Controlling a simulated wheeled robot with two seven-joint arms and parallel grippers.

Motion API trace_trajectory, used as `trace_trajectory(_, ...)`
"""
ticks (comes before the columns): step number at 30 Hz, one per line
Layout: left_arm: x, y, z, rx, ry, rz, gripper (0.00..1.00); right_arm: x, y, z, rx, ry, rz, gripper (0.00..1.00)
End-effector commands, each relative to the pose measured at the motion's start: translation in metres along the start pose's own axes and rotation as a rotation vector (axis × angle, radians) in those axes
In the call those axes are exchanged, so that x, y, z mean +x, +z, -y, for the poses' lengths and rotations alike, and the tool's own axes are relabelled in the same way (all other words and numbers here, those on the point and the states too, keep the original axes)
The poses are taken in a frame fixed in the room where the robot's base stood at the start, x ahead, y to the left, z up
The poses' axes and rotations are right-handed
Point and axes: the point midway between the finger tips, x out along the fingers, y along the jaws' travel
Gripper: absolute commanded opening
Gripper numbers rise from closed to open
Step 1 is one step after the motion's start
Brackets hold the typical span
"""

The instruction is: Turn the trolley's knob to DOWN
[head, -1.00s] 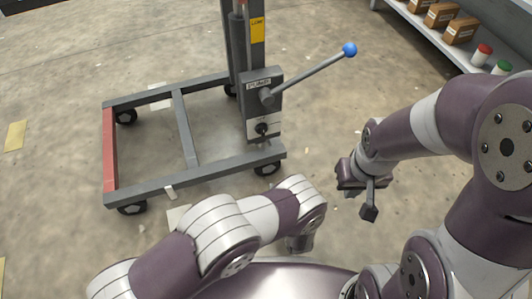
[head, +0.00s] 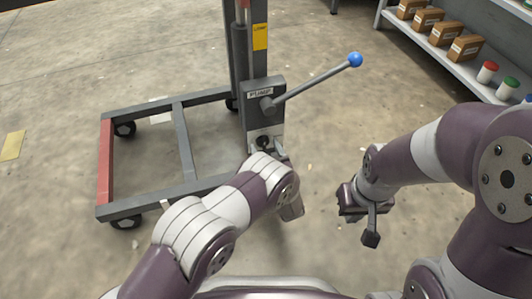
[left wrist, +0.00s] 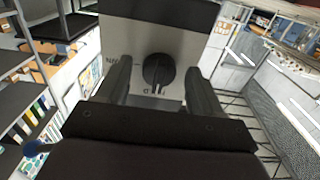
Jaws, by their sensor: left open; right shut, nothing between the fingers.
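The trolley's knob (left wrist: 158,70) is a round black dial on a light plate in the left wrist view. Lettering shows beside and below it, but I cannot read its setting for sure. In the head view the knob (head: 263,142) sits low on the grey pump box (head: 265,97), partly behind my left arm. My left gripper (left wrist: 159,76) is open, with one finger on each side of the knob; I cannot tell whether they touch it. It also shows in the head view (head: 279,150). My right gripper (head: 370,236) is shut and empty, well right of the trolley.
A pump lever with a blue ball (head: 354,60) sticks out right from the box, above my left gripper. The trolley's wheeled frame (head: 183,140) spreads to the left. A shelf (head: 450,62) with boxes and jars stands at the upper right. The floor between is clear.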

Motion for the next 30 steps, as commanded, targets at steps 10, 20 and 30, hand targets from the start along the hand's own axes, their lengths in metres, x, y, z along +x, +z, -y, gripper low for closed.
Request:
trace_trajectory(10,0.000,-0.001,0.000,0.000,0.000,0.001,0.21,-0.001,0.000,0.000,0.000,0.000,0.000,0.00)
trace_trajectory(20,0.000,-0.001,0.000,0.027,0.001,0.001,0.13,-0.002,0.000,0.000,0.000,0.000,0.000,0.00)
trace_trajectory(30,-0.001,-0.002,0.001,0.236,0.001,0.002,0.13,-0.012,-0.002,0.000,0.000,0.000,0.000,0.00)
